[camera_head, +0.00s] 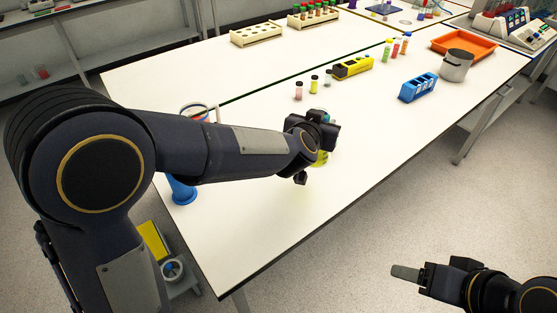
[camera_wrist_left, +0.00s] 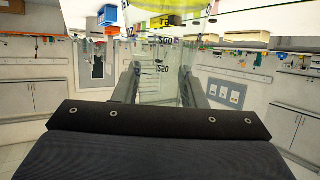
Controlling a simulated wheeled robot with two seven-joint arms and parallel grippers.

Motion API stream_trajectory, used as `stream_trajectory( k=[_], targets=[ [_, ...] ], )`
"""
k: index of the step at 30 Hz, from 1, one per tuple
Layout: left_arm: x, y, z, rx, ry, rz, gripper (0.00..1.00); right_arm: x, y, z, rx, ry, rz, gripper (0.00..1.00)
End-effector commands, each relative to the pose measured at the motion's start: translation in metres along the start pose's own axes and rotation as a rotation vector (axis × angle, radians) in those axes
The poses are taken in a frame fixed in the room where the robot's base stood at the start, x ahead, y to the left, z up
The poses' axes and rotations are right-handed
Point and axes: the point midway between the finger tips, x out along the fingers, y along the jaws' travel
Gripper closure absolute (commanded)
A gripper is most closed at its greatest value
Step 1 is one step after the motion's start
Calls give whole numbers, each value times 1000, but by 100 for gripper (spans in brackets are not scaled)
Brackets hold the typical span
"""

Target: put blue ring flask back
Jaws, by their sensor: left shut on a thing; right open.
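My left gripper (camera_head: 312,160) is shut on a clear glass flask over the white table, and my arm and wrist hide much of it. Yellow-green liquid in the flask (camera_head: 321,158) shows beside the fingers. In the left wrist view the marked glass (camera_wrist_left: 160,85) sits between the two fingers (camera_wrist_left: 160,92). A small light blue patch shows by the wrist in the head view; I cannot tell if it is the flask's ring. My right gripper (camera_head: 405,273) is open and empty over the floor at the lower right.
The white table (camera_head: 240,230) has free room in front. Small vials (camera_head: 314,84), a yellow rack (camera_head: 352,67), a blue rack (camera_head: 418,87), a metal pot (camera_head: 456,66) and an orange tray (camera_head: 465,44) stand behind. A blue object (camera_head: 182,190) stands at the left edge.

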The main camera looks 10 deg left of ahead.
Motion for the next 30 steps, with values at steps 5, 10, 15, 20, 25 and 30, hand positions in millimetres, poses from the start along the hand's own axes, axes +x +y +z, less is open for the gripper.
stream_trajectory(
  k=[5, 10, 15, 20, 25, 30],
  targets=[
    [4, -46, 26, -6, 1, -7, 100, 21, 10, 11, 0, 0, 0, 36],
    [8, -81, 51, -4, -1, -7, 100, 39, 18, 20, 0, 0, 0, 36],
    [14, -103, 76, -2, 0, -5, 100, 52, 24, 26, 0, 0, 0, 36],
    [17, -113, 86, -2, 0, -3, 100, 54, 25, 28, 0, 0, 0, 36],
    [19, -119, 94, -2, 1, -2, 100, 58, 27, 29, 0, 0, 0, 36],
    [28, -118, 116, -2, -2, -2, 100, 62, 28, 32, 0, 0, 0, 36]
  ],
)
